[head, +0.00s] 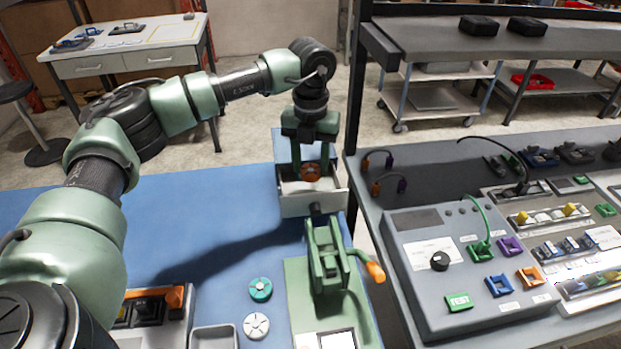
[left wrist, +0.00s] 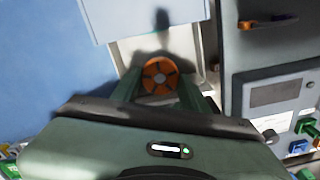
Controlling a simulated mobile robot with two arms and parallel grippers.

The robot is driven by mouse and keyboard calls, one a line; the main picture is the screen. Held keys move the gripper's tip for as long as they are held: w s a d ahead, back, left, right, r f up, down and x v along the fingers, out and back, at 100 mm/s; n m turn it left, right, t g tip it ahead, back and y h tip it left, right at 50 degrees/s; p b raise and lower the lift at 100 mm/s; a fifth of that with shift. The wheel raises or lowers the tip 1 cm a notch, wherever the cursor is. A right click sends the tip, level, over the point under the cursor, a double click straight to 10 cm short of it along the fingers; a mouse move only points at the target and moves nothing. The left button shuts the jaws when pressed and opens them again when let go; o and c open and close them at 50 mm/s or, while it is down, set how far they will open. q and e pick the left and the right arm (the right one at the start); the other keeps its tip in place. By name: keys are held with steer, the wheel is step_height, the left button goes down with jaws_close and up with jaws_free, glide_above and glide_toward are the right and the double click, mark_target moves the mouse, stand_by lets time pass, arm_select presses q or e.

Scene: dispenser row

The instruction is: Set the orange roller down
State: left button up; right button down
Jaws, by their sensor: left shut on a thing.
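The orange roller (head: 312,172) is held between the fingers of my left gripper (head: 310,160), which is shut on it. The roller is over a white open-topped box or dispenser (head: 308,204) with a blue back panel, at the far right edge of the blue table. In the left wrist view the roller (left wrist: 160,76) shows its round spoked face between the two green fingers, with a pale surface behind it. I cannot tell whether the roller touches the box. My right gripper is not in view.
A green press (head: 326,255) with an orange handle stands just in front of the box. A teal roller (head: 260,289) and a white roller (head: 256,325) lie on the blue table (head: 200,235). A grey control panel (head: 440,262) is on the right bench.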

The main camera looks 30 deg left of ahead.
arm_select(q)
steer(key=shift+f, duration=0.95)
step_height(320, 180, down, 4)
steer(key=shift+f+p, duration=0.1)
steer(key=shift+p, duration=0.55)
steer(key=shift+f, duration=0.15)
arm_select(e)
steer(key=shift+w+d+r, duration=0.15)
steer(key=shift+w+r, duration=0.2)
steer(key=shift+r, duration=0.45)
arm_select(q)
steer(key=shift+f, duration=0.2)
steer(key=o, duration=1.4)
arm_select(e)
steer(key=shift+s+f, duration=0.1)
arm_select(q)
steer(key=shift+r, duration=0.15)
